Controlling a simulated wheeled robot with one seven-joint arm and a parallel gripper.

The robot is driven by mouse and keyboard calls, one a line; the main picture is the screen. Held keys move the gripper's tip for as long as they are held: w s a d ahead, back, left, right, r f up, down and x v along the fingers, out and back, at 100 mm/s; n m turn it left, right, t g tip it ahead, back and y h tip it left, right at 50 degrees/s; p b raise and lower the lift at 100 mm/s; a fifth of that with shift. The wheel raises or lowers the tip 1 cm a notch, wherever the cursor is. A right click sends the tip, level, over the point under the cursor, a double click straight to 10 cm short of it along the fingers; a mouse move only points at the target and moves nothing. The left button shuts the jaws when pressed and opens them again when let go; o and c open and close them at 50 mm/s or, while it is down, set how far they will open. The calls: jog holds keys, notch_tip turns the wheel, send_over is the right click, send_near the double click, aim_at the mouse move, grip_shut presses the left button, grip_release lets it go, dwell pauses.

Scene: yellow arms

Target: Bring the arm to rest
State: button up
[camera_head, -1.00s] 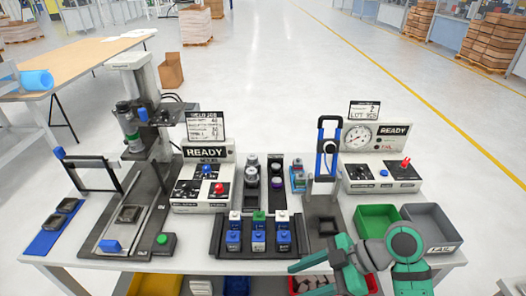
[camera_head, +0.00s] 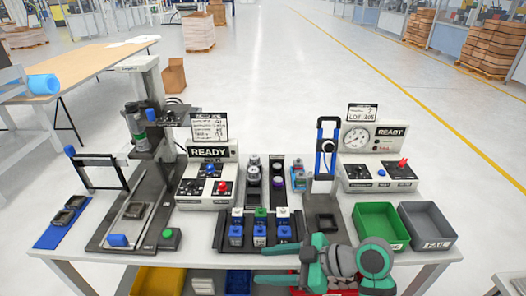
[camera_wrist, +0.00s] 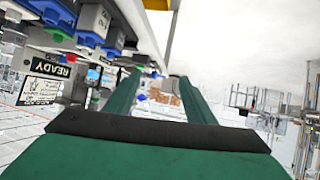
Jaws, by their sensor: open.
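My gripper (camera_head: 262,265) is at the front edge of the workbench, its two green fingers pointing left in the head view. The fingers are apart with nothing between them, just in front of the black rack of blue-based blocks (camera_head: 236,236). My green arm lies low at the bottom of the head view, in front of the bins. In the wrist view the gripper's fingers (camera_wrist: 158,85) also stand apart and empty. The bench equipment there looks upside down.
A green bin (camera_head: 381,236) and a grey bin (camera_head: 428,222) stand right of the rack. A press (camera_head: 150,150) stands at left; a gauge station (camera_head: 376,165) is at back right. A red bin under the bench is mostly hidden by my arm. Open floor lies behind.

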jog(key=w+a+m+t, duration=0.7)
jog(key=a+m+t, duration=0.2)
jog(key=a, duration=0.2)
jog(key=s+f+m+t+h, duration=0.4)
jog(key=s+f+m+h, duration=0.15)
jog(key=f+m, duration=0.4)
jog(key=s+d+f+m+g+h, duration=0.1)
jog(key=s+d+f+h, duration=0.2)
jog(key=s, duration=0.5)
jog(key=s+d+f+m+h, duration=0.1)
jog(key=s+f+h, duration=0.35)
jog(key=s, duration=0.35)
jog(key=s+d+r+n, duration=0.2)
jog(key=s, duration=0.5)
jog(key=s+d+r+n+y, duration=0.1)
jog(key=s+d+r+n, duration=0.1)
jog(key=s, duration=0.5)
jog(key=shift+s+d, duration=0.3)
jog(key=shift+d, duration=0.35)
